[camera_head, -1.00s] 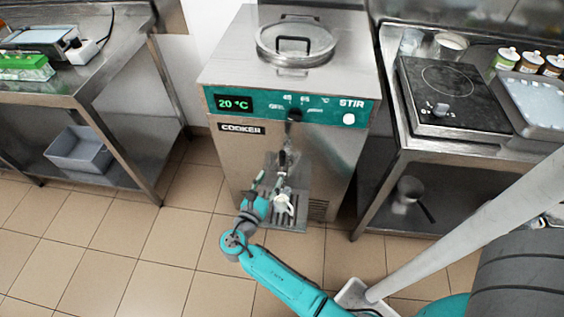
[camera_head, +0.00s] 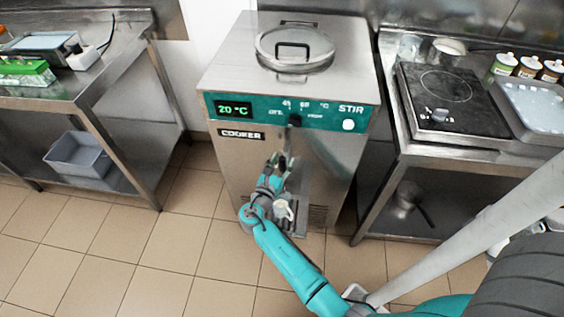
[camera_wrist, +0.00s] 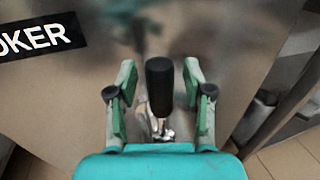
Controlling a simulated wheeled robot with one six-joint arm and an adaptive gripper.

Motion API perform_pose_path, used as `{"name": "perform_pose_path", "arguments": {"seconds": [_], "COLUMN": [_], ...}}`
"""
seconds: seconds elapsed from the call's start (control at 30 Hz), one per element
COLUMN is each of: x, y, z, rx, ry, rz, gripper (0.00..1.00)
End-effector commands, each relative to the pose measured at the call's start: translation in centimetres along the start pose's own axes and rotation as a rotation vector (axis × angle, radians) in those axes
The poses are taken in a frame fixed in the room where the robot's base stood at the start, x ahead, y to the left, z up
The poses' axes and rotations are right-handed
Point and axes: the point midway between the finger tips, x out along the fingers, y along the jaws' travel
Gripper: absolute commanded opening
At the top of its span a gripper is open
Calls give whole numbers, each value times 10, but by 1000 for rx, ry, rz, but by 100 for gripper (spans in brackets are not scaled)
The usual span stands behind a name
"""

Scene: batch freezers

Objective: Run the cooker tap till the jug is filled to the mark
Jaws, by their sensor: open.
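The cooker (camera_head: 290,85) is a steel cabinet with a teal panel reading 20 °C. Its tap has a black upright handle (camera_wrist: 159,86) on a metal stem, seen in the wrist view. My gripper (camera_wrist: 160,74) is open, with one green-padded finger on each side of the handle and a visible gap on both sides. In the head view my gripper (camera_head: 278,163) is at the cooker's front and hides most of the tap. A whitish jug (camera_head: 284,211) stands low under the tap, partly hidden by my arm. Its fill level and mark cannot be made out.
A steel table with a black hob (camera_head: 447,98) stands to the right, with a pot (camera_head: 407,195) on its lower shelf. A steel bench at left holds a grey bin (camera_head: 78,156) below. The tiled floor in front is clear at left.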

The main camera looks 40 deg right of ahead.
Motion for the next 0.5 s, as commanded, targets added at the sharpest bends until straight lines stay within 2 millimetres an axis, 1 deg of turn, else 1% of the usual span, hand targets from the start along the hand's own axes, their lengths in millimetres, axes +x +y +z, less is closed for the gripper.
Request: {"name": "perform_pose_path", "arguments": {"seconds": [0.13, 0.17, 0.2, 0.27, 0.3, 0.37, 0.5], "x": [0, 0, 0, 0, 0, 0, 0], "y": [0, 0, 0, 0, 0, 0, 0], "z": [0, 0, 0, 0, 0, 0, 0], "rx": [0, 0, 0, 0, 0, 0, 0], "ry": [0, 0, 0, 0, 0, 0, 0], "rz": [0, 0, 0, 0, 0, 0, 0], "gripper": [51, 49, 39, 24, 14, 0, 0]}}
